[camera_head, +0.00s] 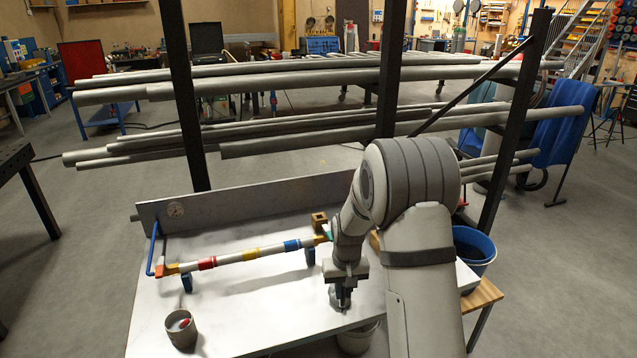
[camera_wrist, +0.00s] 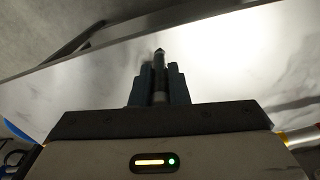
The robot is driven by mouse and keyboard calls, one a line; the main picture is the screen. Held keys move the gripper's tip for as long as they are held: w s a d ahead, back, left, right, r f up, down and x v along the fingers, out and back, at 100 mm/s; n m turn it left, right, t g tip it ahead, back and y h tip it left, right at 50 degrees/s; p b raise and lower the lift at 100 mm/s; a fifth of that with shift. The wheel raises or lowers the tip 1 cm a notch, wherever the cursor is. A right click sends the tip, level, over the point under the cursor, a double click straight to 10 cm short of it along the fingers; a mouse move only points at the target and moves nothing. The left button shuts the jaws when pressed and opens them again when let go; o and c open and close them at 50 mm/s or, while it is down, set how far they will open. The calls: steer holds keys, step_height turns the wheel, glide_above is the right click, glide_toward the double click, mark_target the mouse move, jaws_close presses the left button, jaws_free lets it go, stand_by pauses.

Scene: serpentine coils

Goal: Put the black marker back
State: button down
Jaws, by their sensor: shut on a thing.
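My gripper (camera_head: 342,300) is low over the right front part of the white table. In the wrist view my gripper (camera_wrist: 161,85) is shut on the black marker (camera_wrist: 159,60), a thin dark stick with a pointed tip between the two fingers. The marker cannot be made out clearly in the head view. A grey cup (camera_head: 182,335) stands at the table's front left, well to the left of my gripper. Something red and white shows inside the cup.
A pipe (camera_head: 225,259) with red, yellow and blue bands runs across the white table (camera_head: 255,310) on blue supports. A blue bucket (camera_head: 473,250) stands at the right and a pale bucket (camera_head: 357,338) below the front edge. The tabletop between cup and gripper is clear.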

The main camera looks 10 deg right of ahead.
steer(key=w+r+t, duration=0.1)
steer(key=w+r, duration=1.3)
steer(key=shift+w, duration=0.2)
